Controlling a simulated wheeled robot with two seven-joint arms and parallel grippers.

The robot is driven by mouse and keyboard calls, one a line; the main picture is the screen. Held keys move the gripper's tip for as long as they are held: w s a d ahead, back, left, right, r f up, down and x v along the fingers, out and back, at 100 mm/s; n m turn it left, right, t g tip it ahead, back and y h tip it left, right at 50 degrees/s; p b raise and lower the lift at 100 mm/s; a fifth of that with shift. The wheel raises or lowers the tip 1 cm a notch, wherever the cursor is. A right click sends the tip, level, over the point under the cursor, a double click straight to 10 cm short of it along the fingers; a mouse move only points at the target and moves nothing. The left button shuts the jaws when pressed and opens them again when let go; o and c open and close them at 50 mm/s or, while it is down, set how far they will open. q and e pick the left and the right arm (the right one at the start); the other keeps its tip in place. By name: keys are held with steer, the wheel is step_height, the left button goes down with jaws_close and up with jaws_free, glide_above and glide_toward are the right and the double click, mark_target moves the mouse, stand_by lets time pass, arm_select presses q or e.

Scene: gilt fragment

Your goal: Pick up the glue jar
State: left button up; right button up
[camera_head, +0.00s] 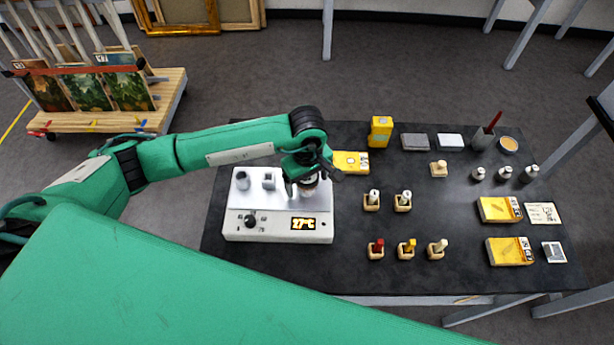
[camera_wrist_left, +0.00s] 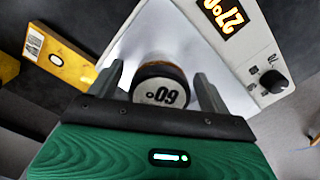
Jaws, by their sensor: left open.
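The glue jar shows in the left wrist view as a jar (camera_wrist_left: 162,92) with a pale lid marked 60° and a brown band beneath it. In the head view the jar (camera_head: 308,183) stands on the right of the white warming plate (camera_head: 262,224), partly hidden by my gripper. My left gripper (camera_head: 314,178) is over it with its jaws open. In the wrist view the left gripper (camera_wrist_left: 160,76) has one finger on each side of the jar, with gaps showing. I cannot tell how far down the fingers reach. My right gripper is not in view.
Two small grey pieces (camera_head: 268,181) stand left of the jar on the plate. A yellow box (camera_head: 351,162) lies close behind the gripper. Small bottles in wooden holders (camera_head: 403,202) and yellow packs (camera_head: 509,251) occupy the dark table's right side. The table (camera_head: 325,278) is bare in front.

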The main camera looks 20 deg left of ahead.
arm_select(q)
steer(key=shift+f, duration=0.1)
steer(key=shift+c, duration=0.4)
steer(key=c, duration=1.1)
steer(key=shift+c, duration=0.4)
steer(key=shift+r, duration=0.2)
